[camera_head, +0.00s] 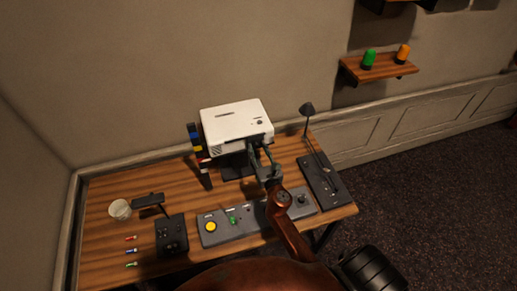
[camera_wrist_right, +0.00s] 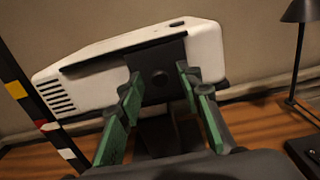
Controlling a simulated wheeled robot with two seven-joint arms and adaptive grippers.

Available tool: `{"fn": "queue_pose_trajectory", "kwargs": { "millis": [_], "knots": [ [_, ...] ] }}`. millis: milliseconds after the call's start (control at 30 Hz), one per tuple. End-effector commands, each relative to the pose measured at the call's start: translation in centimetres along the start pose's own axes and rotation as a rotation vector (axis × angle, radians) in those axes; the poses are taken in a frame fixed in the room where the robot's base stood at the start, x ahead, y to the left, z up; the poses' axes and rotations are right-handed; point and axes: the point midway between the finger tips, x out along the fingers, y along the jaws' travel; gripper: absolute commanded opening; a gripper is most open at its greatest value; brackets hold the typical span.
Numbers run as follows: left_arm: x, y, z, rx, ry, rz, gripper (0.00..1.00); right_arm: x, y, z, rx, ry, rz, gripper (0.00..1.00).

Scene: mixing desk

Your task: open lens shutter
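A white projector (camera_head: 236,122) stands on a dark stand at the back of the desk. In the right wrist view, the projector (camera_wrist_right: 206,55) has a dark square plate (camera_wrist_right: 150,62) on its front, with a small round dark knob or lens (camera_wrist_right: 160,78) in it. This plate looks like the lens shutter, and a dark slot runs left from it. My right gripper (camera_head: 261,157) is in front of the projector. In the wrist view its green-padded fingers (camera_wrist_right: 158,82) are apart, one either side of the round part, with nothing between them. My left gripper is out of view.
A control panel (camera_head: 219,237) with a yellow button lies at the front of the desk. A black lamp (camera_head: 308,109) stands right of the projector. A striped post (camera_wrist_right: 40,115) rises at its left.

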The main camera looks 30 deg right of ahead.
Motion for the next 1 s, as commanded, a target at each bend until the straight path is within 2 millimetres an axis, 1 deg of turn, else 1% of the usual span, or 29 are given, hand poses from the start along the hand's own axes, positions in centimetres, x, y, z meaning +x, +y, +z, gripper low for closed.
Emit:
{"fn": "queue_pose_trajectory", "kwargs": {
  "millis": [167, 200, 667, 1000],
  "knots": [
    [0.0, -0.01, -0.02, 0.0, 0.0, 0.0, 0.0, 0.01, 0.0, 0.0, 0.001, 0.0, 0.0, 0.33],
    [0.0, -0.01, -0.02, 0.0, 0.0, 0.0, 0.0, 0.0, 0.0, 0.0, 0.001, 0.0, 0.0, 0.32],
    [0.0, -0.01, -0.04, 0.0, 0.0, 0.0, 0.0, -0.03, -0.03, 0.02, 0.001, 0.0, -0.001, 0.0],
    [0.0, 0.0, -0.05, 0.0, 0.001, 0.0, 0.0, -0.03, -0.03, 0.04, 0.001, -0.001, -0.001, 0.0]
  ]
}}
